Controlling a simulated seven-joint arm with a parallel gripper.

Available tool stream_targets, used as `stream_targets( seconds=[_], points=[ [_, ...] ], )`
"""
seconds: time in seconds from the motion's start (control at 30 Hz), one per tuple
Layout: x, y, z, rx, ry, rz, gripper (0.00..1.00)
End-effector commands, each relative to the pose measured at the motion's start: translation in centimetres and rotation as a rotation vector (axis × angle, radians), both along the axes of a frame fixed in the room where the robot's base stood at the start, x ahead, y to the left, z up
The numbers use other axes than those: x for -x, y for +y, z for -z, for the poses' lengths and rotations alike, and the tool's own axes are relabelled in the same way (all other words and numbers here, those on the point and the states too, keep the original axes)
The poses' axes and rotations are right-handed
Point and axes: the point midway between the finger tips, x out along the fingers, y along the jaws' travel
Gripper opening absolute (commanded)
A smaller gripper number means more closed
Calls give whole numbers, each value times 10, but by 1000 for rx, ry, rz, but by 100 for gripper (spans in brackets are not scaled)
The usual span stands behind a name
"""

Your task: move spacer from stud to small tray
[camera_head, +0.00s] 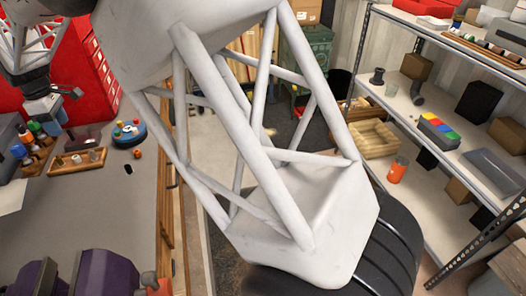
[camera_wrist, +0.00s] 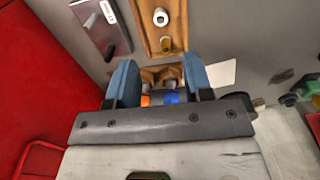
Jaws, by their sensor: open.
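In the wrist view my gripper (camera_wrist: 161,82) is open, its two blue fingers apart with nothing held between them. In the head view my gripper (camera_head: 53,112) is at the upper left, above the bench. A grey metal plate (camera_wrist: 93,24) with a dark upright stud (camera_wrist: 122,46) lies left of the fingers in the wrist view. A small light ring on this plate may be the spacer (camera_wrist: 110,17), but I cannot tell for sure. A small wooden tray (camera_wrist: 144,16) holds a white ring and a yellowish piece; it also shows in the head view (camera_head: 62,172).
A wooden rack (camera_head: 38,160) with several coloured bottles stands beside the tray. A blue round holder (camera_head: 128,134) is on its other side. Purple bins (camera_head: 108,272) stand at the bench front. Red cabinets (camera_head: 88,65) rise behind. The bench middle is mostly clear.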

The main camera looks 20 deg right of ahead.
Motion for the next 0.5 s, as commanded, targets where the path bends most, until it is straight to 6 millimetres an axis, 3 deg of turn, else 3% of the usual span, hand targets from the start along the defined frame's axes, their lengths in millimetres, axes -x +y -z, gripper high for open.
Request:
stream_targets(
  seconds=[0.17, 0.27, 0.5],
  points=[
    [0, -15, -7, -4, -5, 27, 47],
    [1, -34, -15, -7, -9, 63, 47],
    [10, -108, -43, -20, -25, 207, 47]
  ],
)
